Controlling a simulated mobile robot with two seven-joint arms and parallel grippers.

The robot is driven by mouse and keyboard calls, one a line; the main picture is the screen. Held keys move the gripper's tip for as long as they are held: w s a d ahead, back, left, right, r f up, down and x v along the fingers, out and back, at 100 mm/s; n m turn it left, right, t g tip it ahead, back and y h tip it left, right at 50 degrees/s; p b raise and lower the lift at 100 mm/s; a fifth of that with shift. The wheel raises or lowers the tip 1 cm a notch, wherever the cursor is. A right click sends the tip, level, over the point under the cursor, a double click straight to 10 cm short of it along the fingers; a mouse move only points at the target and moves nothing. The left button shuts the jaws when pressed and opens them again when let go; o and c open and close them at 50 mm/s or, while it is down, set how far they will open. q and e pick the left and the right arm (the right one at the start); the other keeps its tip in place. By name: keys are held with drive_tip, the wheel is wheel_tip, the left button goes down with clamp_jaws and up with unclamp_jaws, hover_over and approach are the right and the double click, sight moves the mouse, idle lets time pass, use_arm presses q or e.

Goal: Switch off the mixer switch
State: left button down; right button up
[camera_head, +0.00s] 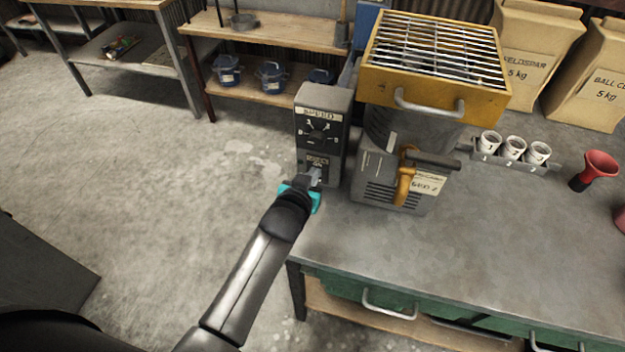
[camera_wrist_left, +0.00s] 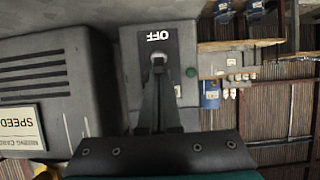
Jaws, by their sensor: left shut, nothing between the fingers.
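The grey mixer control box (camera_head: 341,100) stands at the table's left edge, with a speed dial (camera_head: 319,133) on its front and a switch panel below. In the left wrist view the panel (camera_wrist_left: 134,62) carries an OFF label (camera_wrist_left: 158,36) and a small round green part (camera_wrist_left: 191,71). My left gripper (camera_head: 314,177) is shut and empty, its tips at the lower front of the box. In the wrist view the tips (camera_wrist_left: 158,72) lie just below the OFF label, at the switch. They largely cover the switch, so I cannot tell its position or whether they touch it. My right gripper is not in view.
The mixer body (camera_head: 378,192) with an orange-handled part stands right of the box, under a yellow grated tray (camera_head: 490,92). A rack of white cups (camera_head: 513,150) and a red funnel-like item (camera_head: 600,165) stand farther right. The front tabletop (camera_head: 480,240) is clear.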

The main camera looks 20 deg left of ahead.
use_arm(q)
drive_tip(key=shift+f+b, duration=0.4)
drive_tip(key=shift+f, duration=0.2)
idle(0.6)
drive_tip(key=shift+s+r+p, duration=0.2)
drive_tip(key=shift+s+p, duration=0.2)
drive_tip(key=shift+p, duration=0.05)
drive_tip(key=shift+p+v, duration=0.85)
drive_tip(key=shift+v, duration=0.2)
drive_tip(key=shift+s+a+r+p, duration=0.1)
drive_tip(key=shift+s+r+p, duration=0.1)
drive_tip(key=shift+s+p, duration=0.7)
drive_tip(key=shift+s+r+p, duration=0.25)
drive_tip(key=shift+s+p, duration=0.35)
drive_tip(key=shift+s, duration=0.6)
